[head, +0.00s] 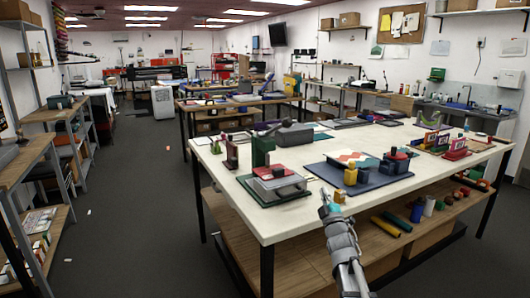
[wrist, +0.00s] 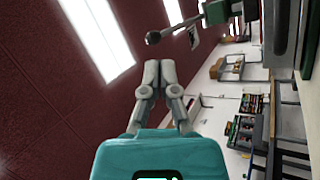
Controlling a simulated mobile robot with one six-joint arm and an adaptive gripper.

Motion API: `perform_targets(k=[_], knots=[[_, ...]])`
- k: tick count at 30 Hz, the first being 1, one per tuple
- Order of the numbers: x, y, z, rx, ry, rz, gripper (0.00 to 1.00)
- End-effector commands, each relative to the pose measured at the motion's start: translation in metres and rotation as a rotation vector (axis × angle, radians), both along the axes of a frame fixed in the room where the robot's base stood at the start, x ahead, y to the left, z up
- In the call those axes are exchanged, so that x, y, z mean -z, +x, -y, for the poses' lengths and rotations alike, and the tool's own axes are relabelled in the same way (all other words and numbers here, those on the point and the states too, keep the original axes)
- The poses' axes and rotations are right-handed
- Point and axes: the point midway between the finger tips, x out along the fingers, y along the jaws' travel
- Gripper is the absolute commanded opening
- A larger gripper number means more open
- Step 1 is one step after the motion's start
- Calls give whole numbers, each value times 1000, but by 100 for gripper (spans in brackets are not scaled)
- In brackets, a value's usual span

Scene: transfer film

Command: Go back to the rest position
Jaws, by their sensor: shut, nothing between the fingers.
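My gripper (head: 327,203) is in front of the near edge of the white-topped table (head: 225,172) in the head view, pointing up, with my grey arm below it. In the wrist view my gripper (wrist: 159,68) has its two grey fingers together at the tips, with nothing between them. The teal gripper body shows below the fingers. The wrist camera looks up toward the dark red ceiling (wrist: 40,90) and bright lamps, with the room turned on its side.
On the table are a green press (head: 263,150), a dark blue mat (head: 375,182) with a yellow bottle (head: 350,176), and several coloured frames at the right. A wooden shelf (head: 235,218) lies beneath. The aisle floor (head: 140,215) at left is mostly clear, beside shelving (head: 70,150).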

Motion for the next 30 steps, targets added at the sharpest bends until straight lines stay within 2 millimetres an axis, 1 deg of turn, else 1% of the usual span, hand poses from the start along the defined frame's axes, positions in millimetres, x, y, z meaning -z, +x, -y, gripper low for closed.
perform_targets(k=[3,8,14,17,23,26,30], knots=[[22,1,7,36,81,-137,0],[54,0,16,87,194,-319,0],[97,-12,23,153,335,-547,0],[120,-21,25,188,406,-661,0],[163,-49,24,266,544,-887,0],[183,-67,22,308,609,-1000,0],[209,-96,17,372,696,-1158,0]])
